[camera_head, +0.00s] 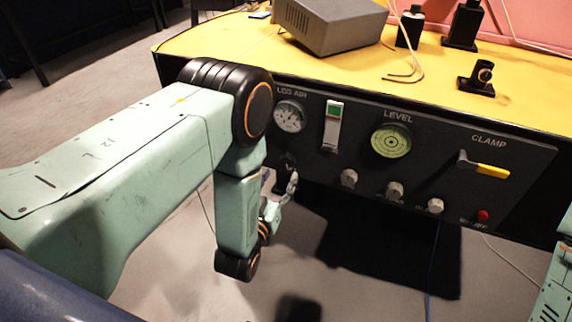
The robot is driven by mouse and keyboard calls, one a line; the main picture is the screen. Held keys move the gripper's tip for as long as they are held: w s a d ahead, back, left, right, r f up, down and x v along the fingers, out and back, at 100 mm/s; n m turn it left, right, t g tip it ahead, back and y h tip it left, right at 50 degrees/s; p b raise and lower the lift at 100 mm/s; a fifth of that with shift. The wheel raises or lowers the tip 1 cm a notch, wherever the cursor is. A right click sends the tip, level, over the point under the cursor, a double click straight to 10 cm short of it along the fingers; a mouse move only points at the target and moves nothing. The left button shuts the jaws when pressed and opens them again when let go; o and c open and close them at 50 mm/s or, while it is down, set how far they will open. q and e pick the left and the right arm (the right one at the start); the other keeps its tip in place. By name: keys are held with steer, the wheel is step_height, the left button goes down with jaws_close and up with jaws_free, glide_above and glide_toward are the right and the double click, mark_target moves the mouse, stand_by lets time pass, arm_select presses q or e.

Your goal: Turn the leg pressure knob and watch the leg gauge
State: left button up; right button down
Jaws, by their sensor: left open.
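The leg gauge (290,117) is a round white dial under a label that seems to read "LEG AIR", at the left end of the black front panel. My left arm comes in from the left and bends down just left of the gauge. My left gripper (280,185) is open below the gauge, close to the panel's lower edge. A small dark shape (288,159) between the gauge and the fingers may be the leg pressure knob. I cannot tell whether the fingers touch it. The dial's needle is too small to read surely.
Right of the gauge are a green-lit switch (333,125), a green LEVEL dial (391,141), several grey knobs (348,178), a yellow CLAMP lever (490,169) and a red button (483,215). A grey box (330,22) stands on the yellow top (440,88). Cables hang below the panel.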

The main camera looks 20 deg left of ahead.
mark_target(286, 163)
arm_select(q)
steer(key=shift+w+b, duration=0.7)
steer(key=shift+w, duration=2.35)
steer(key=c, duration=1.2)
steer(key=shift+o, duration=0.2)
steer(key=shift+f, duration=0.1)
steer(key=m, duration=0.3)
steer(key=shift+m, duration=2.2)
steer(key=shift+f+t, duration=0.1)
steer(key=shift+t, duration=0.2)
